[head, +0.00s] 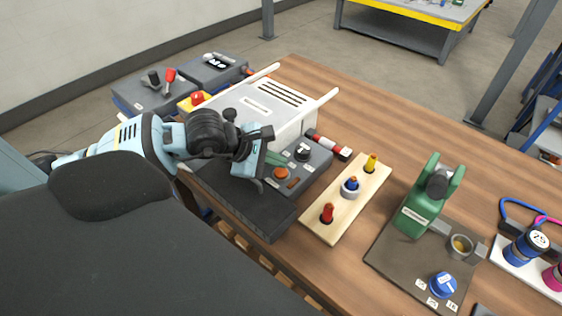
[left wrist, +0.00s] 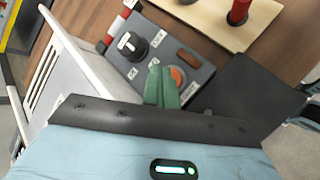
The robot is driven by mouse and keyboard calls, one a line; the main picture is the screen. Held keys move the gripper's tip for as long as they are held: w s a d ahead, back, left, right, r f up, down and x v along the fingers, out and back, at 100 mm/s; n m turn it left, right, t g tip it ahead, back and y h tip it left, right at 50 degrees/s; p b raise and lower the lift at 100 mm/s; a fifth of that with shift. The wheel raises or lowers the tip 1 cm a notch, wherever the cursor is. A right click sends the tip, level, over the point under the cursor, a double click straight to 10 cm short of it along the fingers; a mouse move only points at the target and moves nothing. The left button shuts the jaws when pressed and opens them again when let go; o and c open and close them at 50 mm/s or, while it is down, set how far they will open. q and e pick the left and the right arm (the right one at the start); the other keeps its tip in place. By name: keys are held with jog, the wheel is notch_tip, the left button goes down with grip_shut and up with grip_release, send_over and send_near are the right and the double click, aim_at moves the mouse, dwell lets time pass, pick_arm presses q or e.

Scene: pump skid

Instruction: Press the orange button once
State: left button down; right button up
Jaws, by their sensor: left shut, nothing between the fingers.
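The orange button (head: 281,173) is a round cap on a dark grey control box (head: 315,170). A black rotary knob (head: 303,152) and a small brown-orange rectangle (head: 293,183) share the box's top. My left gripper (head: 274,159) has green fingers, shut and empty, just beside the button on the knob's side. In the left wrist view the fingers (left wrist: 162,84) partly cover the orange button (left wrist: 177,75). I cannot tell whether the fingertips touch the box or the button. My right gripper is not in view.
A white vented case (head: 250,105) with rails stands behind the box. A wooden board (head: 345,205) with coloured pegs lies to its right. A green press (head: 418,205) stands farther right. A red emergency button (head: 197,97) is at the back left.

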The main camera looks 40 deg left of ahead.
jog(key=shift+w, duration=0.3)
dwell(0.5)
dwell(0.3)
pick_arm(q)
jog(key=shift+f+b, duration=0.35)
jog(key=shift+f, duration=0.1)
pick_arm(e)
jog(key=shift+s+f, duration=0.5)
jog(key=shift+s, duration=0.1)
pick_arm(q)
jog(key=shift+f, duration=0.1)
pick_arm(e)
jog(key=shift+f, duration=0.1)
